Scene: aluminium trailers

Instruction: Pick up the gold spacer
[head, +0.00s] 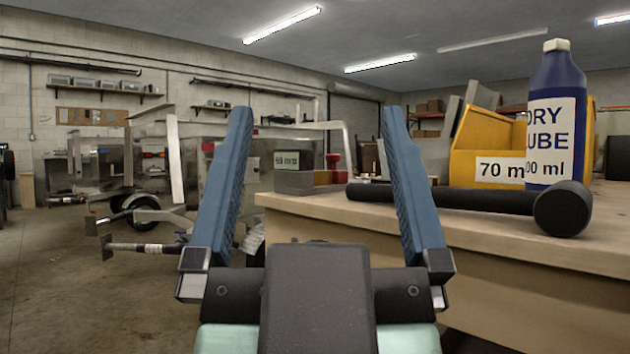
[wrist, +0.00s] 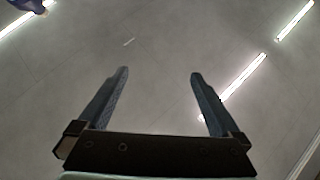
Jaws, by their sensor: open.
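My gripper (head: 316,125) is open and empty, its two blue fingers pointing up and wide apart. It also shows open in the wrist view (wrist: 157,75), against the ceiling. A small gold-brown piece (head: 323,177) sits beside a grey block (head: 293,182) near the left end of the wooden bench (head: 480,233). It may be the gold spacer, but it is too small and partly covered to be sure. In the head view it appears between my fingers, beyond them; nothing is between the jaws.
A black-headed mallet (head: 562,208) lies along the bench's front edge. A blue lube bottle (head: 557,110) and a yellow bin (head: 480,140) stand behind it. A red piece (head: 333,162) is near the grey block. Trailers (head: 150,215) stand left; the floor (head: 50,290) there is open.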

